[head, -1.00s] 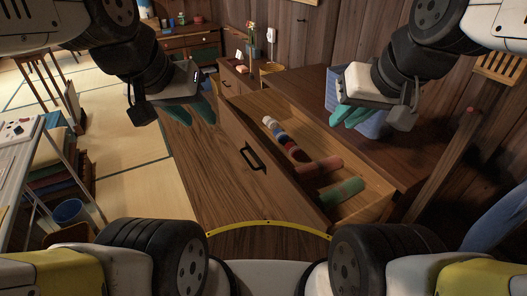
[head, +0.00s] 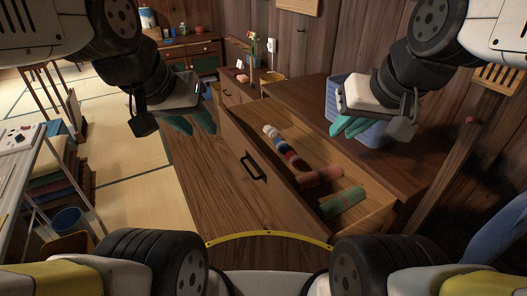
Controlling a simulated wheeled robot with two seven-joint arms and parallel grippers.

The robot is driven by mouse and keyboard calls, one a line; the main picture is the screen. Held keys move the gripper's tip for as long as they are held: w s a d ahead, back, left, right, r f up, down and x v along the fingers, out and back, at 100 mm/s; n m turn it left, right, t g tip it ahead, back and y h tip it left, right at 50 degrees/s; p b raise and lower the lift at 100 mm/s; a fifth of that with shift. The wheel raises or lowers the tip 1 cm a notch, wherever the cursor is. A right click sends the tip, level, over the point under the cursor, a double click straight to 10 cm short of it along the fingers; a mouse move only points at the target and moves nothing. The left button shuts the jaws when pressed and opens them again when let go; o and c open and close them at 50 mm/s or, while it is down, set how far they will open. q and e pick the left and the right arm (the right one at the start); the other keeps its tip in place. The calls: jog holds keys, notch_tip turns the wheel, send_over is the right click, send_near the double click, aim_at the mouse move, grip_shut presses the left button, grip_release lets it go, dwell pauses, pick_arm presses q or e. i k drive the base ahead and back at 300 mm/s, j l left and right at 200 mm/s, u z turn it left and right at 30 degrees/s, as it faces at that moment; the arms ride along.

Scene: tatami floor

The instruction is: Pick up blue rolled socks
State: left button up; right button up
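An open wooden drawer (head: 371,213) holds a row of rolled socks. The blue rolled socks (head: 281,146) lie in the row between the white roll (head: 270,131) and the dark red roll (head: 293,160). My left gripper (head: 190,123) is open and empty, up and to the left of the drawer. My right gripper (head: 350,126) is open and empty, to the right of the socks, in front of a blue basket (head: 371,136) in the picture. Neither gripper touches the socks.
The drawer front has a black handle (head: 254,166). A blue bin (head: 67,220) stands at left. Tatami floor (head: 130,190) left of the drawer is clear.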

aim_at(282, 146)
jog(key=i+j+z, duration=0.1)
jog(key=z, duration=0.35)
jog(key=i+j+z, duration=0.1)
jog(key=j+z, duration=0.15)
jog(key=z, duration=0.25)
jog(key=i+j+z, duration=0.15)
jog(key=j, duration=0.35)
jog(key=j+z, duration=0.15)
jog(key=j, duration=0.35)
jog(key=i+j+z, duration=0.15)
jog(key=j, duration=1.1)
jog(key=i, duration=0.05)
